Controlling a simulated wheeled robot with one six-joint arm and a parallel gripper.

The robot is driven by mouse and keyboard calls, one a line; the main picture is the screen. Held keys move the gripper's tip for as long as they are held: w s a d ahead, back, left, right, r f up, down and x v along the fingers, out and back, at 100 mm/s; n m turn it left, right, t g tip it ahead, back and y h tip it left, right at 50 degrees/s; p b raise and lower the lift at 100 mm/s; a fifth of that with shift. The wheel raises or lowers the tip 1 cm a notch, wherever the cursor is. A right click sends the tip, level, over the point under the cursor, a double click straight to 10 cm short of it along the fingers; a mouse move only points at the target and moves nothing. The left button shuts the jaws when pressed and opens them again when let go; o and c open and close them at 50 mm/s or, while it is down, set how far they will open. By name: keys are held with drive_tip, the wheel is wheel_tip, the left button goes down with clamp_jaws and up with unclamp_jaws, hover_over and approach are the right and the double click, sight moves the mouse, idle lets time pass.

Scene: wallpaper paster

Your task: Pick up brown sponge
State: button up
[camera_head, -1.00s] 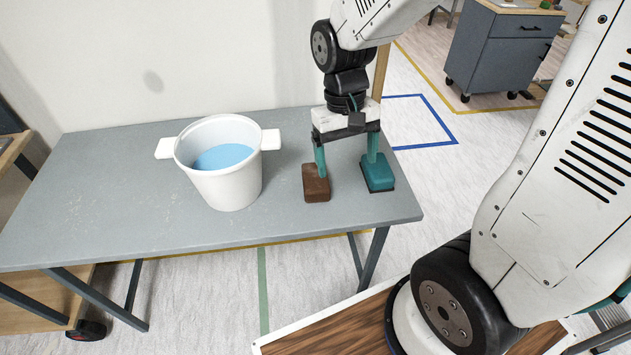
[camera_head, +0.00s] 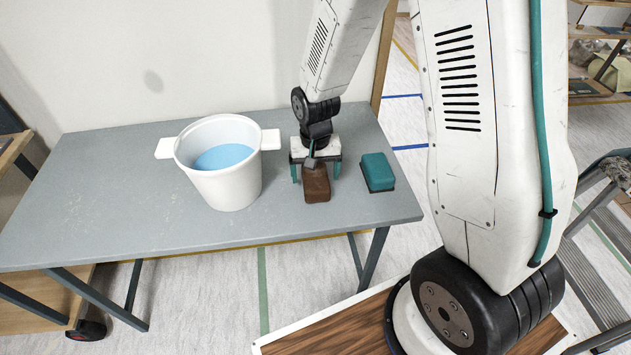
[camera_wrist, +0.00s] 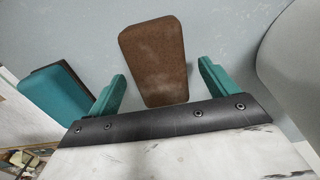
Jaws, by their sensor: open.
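The brown sponge (camera_head: 317,186) lies on the grey table, right of the white bucket. My gripper (camera_head: 316,176) is open above and behind it, with its teal fingers to either side of the sponge's far end. In the wrist view the brown sponge (camera_wrist: 153,60) shows between and beyond the two open fingertips (camera_wrist: 162,80), with a gap on each side. I cannot tell the height of the fingers over the table.
A teal block with a dark base (camera_head: 377,172) lies right of the sponge. A white bucket of blue liquid (camera_head: 228,184) with side handles stands to the left. The grey table (camera_head: 110,205) is clear at left. A wall is behind it.

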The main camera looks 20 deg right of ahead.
drive_tip(key=shift+f, duration=0.95)
drive_tip(key=shift+c, duration=0.3)
drive_tip(key=c, duration=1)
drive_tip(key=shift+r, duration=0.2)
